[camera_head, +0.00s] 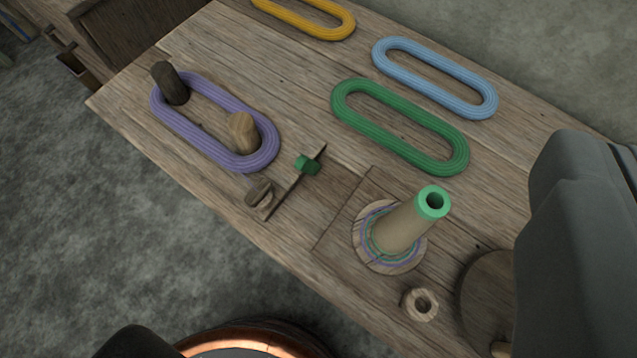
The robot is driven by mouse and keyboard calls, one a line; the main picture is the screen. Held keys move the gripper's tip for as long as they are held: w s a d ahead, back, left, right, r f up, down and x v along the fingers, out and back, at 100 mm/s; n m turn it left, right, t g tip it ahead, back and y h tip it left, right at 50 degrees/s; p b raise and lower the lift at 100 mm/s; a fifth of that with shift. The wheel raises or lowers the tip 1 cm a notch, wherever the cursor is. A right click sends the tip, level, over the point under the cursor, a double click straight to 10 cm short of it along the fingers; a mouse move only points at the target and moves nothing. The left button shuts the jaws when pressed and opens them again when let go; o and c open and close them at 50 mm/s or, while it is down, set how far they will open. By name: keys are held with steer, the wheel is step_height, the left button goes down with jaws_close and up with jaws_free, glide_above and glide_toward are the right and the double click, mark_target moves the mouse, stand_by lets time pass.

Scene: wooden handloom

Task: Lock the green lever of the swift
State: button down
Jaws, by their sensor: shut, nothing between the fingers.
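The green lever (307,165) is a small green block on a narrow dark wooden strip (285,190) that runs slantwise on the table. It sits nearer the strip's upper right end. A wooden knob (260,194) stands by the lower left end. Left of the lever, a purple skein (205,137) lies around two wooden pegs, a dark one (170,84) and a lighter one (242,132). The skein's lower right end is close to the lever but apart from it. My gripper's fingers do not show, and nothing touches the lever.
A green-topped cone (405,228) stands on a round base right of the lever, with a hexagonal wooden nut (420,304) below it. Green (400,125), blue (435,77) and yellow (305,17) skeins lie farther back. A large grey shape blocks the right edge.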

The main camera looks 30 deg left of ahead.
mark_target(303, 158)
steer(key=w+a+f+n+g+h, duration=0.1)
steer(key=w+a+f+n+g, duration=1.3)
steer(key=w+a+f+g, duration=0.3)
steer(key=shift+t, duration=0.5)
steer(key=x, duration=0.3)
steer(key=s+d+x, duration=0.1)
steer(key=x, duration=0.3)
steer(key=s+x, duration=0.1)
steer(key=x, duration=0.3)
steer(key=shift+d+r, duration=0.1)
steer(key=shift+d, duration=0.05)
steer(key=shift+s, duration=0.25)
steer(key=shift+s+t, duration=0.7)
steer(key=shift+s, duration=0.1)
steer(key=shift+s+f, duration=0.25)
steer(key=shift+s, duration=0.15)
